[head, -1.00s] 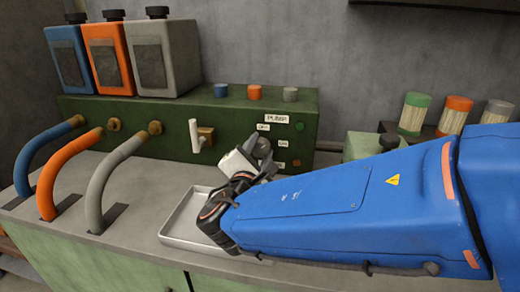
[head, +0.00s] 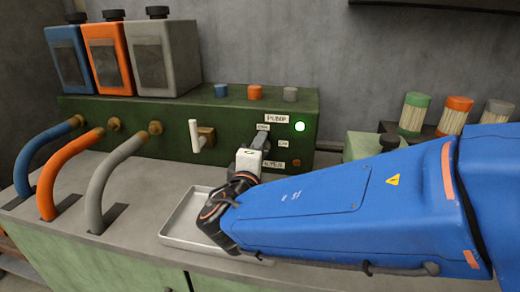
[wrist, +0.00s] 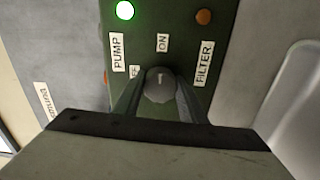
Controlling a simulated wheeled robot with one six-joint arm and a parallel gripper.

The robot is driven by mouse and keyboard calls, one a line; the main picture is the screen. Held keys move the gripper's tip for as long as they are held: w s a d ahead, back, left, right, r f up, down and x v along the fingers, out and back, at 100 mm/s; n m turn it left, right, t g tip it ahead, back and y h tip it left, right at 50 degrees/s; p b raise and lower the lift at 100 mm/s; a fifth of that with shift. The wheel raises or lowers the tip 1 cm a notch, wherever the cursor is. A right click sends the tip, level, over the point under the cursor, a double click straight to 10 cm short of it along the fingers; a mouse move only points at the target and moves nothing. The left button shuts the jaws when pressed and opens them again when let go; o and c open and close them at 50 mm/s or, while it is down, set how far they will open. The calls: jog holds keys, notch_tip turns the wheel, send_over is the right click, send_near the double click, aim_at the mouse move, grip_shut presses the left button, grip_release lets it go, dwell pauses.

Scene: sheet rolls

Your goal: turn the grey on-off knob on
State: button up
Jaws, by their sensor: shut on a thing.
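The grey on-off knob (wrist: 160,85) sits on the front of the green panel, between the fingers of my gripper (wrist: 160,95) in the wrist view. Its pale mark points up in that view, towards the ON label (wrist: 162,43). The OFF label (wrist: 134,72) is partly hidden by a finger. The green lamp (head: 299,127) by the PUMP label (head: 276,118) is brightly lit; it also shows in the wrist view (wrist: 124,10). In the head view my gripper (head: 260,142) is at the panel, covering much of the knob.
An orange lamp (wrist: 204,17) near the FILTER label (wrist: 203,63) is dim. A white lever (head: 194,136) stands out from the panel, left of my gripper. A shallow metal tray (head: 174,232) lies on the counter below. Three curved hoses and three canisters are at the left.

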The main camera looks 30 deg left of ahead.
jog(key=shift+f+m, duration=0.1)
jog(key=shift+m, duration=0.3)
jog(key=o, duration=1.1)
jog(key=shift+c, duration=0.2)
jog(key=v, duration=1.7)
jog(key=shift+s, duration=0.25)
jog(key=shift+s, duration=0.1)
